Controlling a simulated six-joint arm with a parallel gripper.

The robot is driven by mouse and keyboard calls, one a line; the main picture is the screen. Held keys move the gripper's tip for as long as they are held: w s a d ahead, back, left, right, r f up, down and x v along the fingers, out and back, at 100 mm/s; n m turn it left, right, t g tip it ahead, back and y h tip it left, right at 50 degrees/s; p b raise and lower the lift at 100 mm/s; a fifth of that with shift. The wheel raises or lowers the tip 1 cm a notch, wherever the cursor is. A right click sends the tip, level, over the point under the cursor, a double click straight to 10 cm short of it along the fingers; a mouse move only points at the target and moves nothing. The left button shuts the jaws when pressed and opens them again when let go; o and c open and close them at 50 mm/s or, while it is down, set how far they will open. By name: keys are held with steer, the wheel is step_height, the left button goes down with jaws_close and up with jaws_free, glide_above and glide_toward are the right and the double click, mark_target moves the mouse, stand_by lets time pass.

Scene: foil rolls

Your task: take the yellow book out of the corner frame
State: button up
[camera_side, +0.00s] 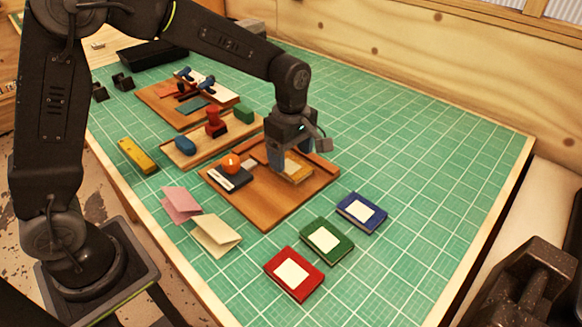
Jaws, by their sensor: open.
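The yellow book (297,168) lies on a brown wooden board (265,205) with raised strips, the corner frame, near the middle of the table. A raised strip (322,166) shows at its right. My gripper (284,166) points down at the book's left side and covers part of it. The jaws are open. Whether a finger touches the book cannot be told, and the book's far edge is partly hidden by my gripper.
A dark book (230,178) and an orange round thing (231,163) sit left on the same board. Blue (361,212), green (326,240) and red (293,273) books lie in front. Folded cards (216,234), a yellow tool (138,156) and two more boards are at left. The right side of the green mat is clear.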

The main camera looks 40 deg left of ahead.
mark_target(291, 168)
steer(key=shift+f, duration=1.35)
steer(key=shift+c, duration=0.3)
steer(key=c, duration=0.6)
steer(key=shift+r, duration=0.15)
steer(key=shift+c, duration=0.2)
